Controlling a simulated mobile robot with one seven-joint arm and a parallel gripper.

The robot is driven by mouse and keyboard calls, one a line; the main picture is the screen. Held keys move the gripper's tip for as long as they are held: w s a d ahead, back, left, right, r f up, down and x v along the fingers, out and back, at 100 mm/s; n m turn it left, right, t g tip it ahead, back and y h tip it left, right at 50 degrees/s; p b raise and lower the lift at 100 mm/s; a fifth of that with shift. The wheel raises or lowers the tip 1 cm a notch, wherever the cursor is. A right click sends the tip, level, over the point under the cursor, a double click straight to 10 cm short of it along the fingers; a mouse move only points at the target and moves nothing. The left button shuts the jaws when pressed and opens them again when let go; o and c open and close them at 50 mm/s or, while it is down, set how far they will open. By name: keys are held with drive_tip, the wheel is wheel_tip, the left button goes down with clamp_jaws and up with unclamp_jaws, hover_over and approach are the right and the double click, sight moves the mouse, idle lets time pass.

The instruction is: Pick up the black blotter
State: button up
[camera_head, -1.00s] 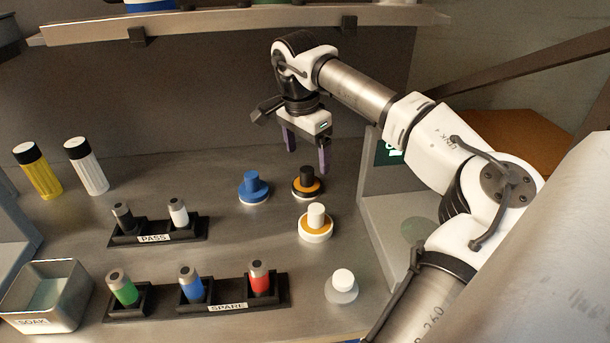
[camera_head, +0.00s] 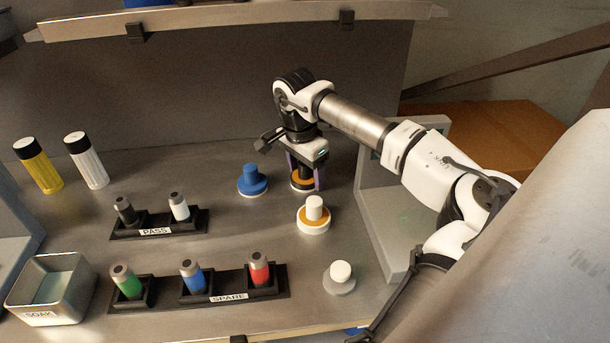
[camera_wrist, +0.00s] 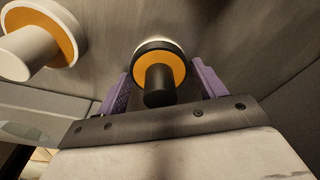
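The black blotter has a black knob, an orange disc and a dark rim. It stands on the bench under my gripper in the head view (camera_head: 301,185), its knob mostly hidden by my gripper. It also shows in the wrist view (camera_wrist: 158,82), knob toward the camera. My gripper (camera_head: 306,178) points down, with its purple fingers on either side of the blotter. In the wrist view my gripper (camera_wrist: 162,84) is open, with the blotter between the fingers and narrow gaps beside the knob.
A blue blotter (camera_head: 252,181) stands close on the left. A white-knobbed blotter with an orange disc (camera_head: 314,215) stands just in front. A white-knobbed grey one (camera_head: 340,278) is nearer. A grey panel (camera_head: 385,235) rises on the right. Racks (camera_head: 190,224) hold cylinders at left.

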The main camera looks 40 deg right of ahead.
drive_tip(key=c, duration=0.6)
drive_tip(key=shift+c, duration=0.2)
drive_tip(key=shift+r, duration=0.15)
